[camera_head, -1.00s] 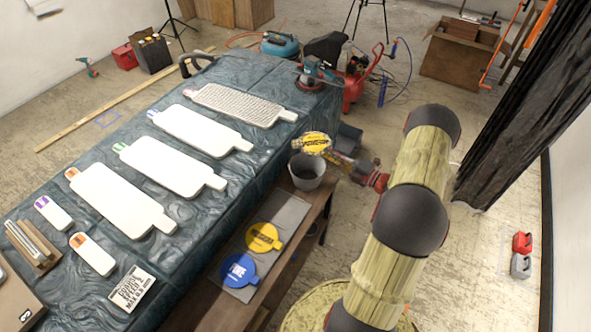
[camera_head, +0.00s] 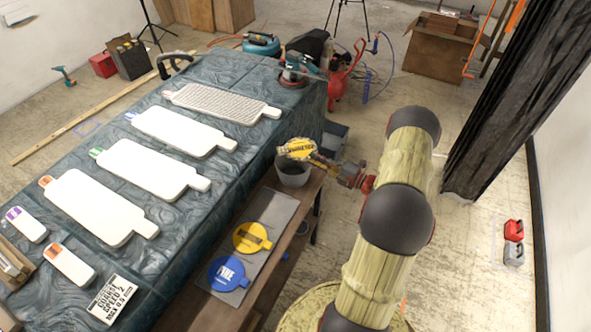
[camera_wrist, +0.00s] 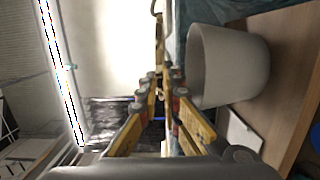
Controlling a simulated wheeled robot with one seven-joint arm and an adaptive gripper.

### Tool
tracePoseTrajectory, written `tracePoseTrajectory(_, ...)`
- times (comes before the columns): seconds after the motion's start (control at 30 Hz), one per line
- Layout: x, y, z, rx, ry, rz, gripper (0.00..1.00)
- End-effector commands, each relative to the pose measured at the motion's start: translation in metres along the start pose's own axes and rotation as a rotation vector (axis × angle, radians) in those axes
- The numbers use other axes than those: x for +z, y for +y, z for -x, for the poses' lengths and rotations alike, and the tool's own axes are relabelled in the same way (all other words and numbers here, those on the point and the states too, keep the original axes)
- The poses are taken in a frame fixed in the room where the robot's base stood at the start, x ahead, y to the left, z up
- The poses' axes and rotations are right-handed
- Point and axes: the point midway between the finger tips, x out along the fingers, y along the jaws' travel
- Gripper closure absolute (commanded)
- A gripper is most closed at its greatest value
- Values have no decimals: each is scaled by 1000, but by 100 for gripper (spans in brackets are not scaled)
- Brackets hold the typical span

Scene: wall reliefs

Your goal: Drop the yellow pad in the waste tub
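The tub stands on a wooden bench beside the cloth-covered table (camera_head: 175,235). A grey mat (camera_head: 278,212) there holds another yellow pad (camera_head: 252,237) and a blue pad (camera_head: 227,273). Several white boards (camera_head: 150,172) lie on the table. A black curtain (camera_head: 510,110) hangs at right.

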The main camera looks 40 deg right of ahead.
Motion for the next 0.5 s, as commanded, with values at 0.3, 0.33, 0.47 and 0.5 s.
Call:
tracePoseTrajectory(0.3, 0, 0, 0, 0, 0, 0, 75)
tracePoseTrajectory(0.33, 0, 0, 0, 0, 0, 0, 73)
tracePoseTrajectory(0.47, 0, 0, 0, 0, 0, 0, 73)
tracePoseTrajectory(0.5, 0, 0, 0, 0, 0, 0, 73)
